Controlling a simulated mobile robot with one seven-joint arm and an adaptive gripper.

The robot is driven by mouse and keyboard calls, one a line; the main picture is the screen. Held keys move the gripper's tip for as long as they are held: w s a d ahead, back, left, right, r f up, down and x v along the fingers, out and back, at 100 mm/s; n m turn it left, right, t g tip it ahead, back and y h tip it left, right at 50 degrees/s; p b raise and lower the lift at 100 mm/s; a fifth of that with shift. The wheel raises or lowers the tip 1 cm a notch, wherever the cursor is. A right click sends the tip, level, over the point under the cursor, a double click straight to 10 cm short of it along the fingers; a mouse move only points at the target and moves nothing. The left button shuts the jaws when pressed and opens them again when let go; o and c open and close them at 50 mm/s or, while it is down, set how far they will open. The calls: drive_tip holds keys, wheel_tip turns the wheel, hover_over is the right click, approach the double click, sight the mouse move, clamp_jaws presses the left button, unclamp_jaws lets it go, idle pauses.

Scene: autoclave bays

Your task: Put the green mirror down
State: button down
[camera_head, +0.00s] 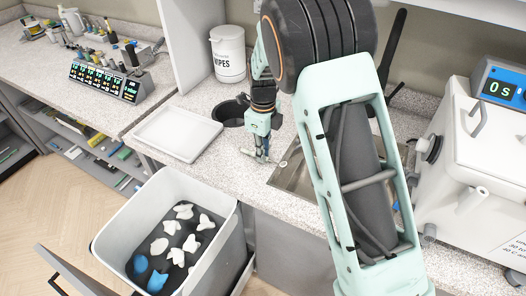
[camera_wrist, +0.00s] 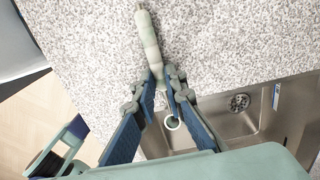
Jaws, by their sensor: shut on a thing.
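The green mirror shows in the wrist view as a pale green handle (camera_wrist: 149,42) running up from between the fingers. A small round head (camera_wrist: 171,122) shows at its lower end, over the sink side. My gripper (camera_wrist: 163,80) is shut on the mirror, with the blue fingers on both sides of it. In the head view my gripper (camera_head: 258,156) points down close to the speckled counter, between the white tray and the sink. The mirror is too small there to make out clearly. I cannot tell whether it touches the counter.
A white tray (camera_head: 178,134) lies left of my gripper. A round dark opening (camera_head: 229,114) and a wipes tub (camera_head: 228,56) are behind. The metal sink (camera_head: 288,178) is to the right, and a white autoclave (camera_head: 470,150) beyond. An open bin (camera_head: 222,222) with crumpled waste stands below the counter.

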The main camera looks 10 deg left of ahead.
drive_tip(key=c, duration=2.4)
unclamp_jaws()
drive_tip(key=shift+f, duration=0.15)
drive_tip(key=o, duration=0.4)
wheel_tip(320, 180, up, 12)
drive_tip(key=shift+r+b, duration=0.2)
drive_tip(key=shift+b, duration=0.15)
drive_tip(key=shift+d, duration=0.1)
